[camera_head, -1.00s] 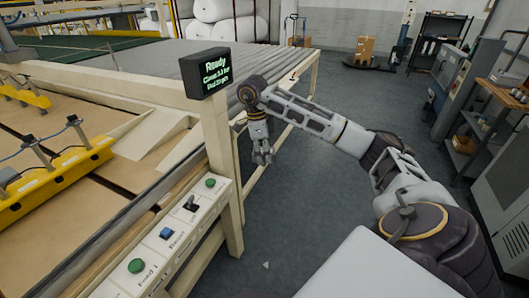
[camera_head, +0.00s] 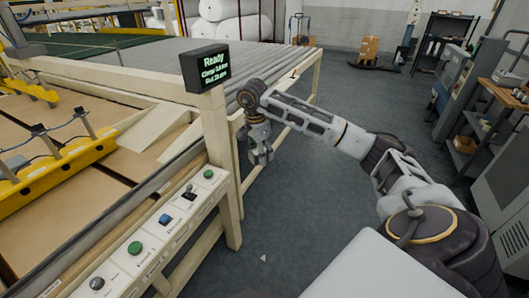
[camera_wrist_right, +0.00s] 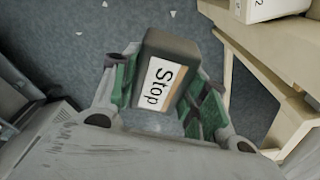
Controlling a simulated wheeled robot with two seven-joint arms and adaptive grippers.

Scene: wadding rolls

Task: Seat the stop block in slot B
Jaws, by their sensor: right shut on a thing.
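The stop block (camera_wrist_right: 175,48), a dark block with a white label reading "Stop", shows in the right wrist view between the green finger pads. My right gripper (camera_wrist_right: 165,98) is shut on it and holds it above the grey floor. In the head view my right gripper (camera_head: 261,156) hangs pointing down beside the cream machine frame (camera_head: 217,130); the block cannot be made out there. Slot B cannot be identified in either view. My left gripper is not in view.
A control panel (camera_head: 150,247) with buttons and a switch runs along the machine's front edge. A "Ready" display (camera_head: 205,67) stands on the corner post. A roller table (camera_head: 180,63) lies behind.

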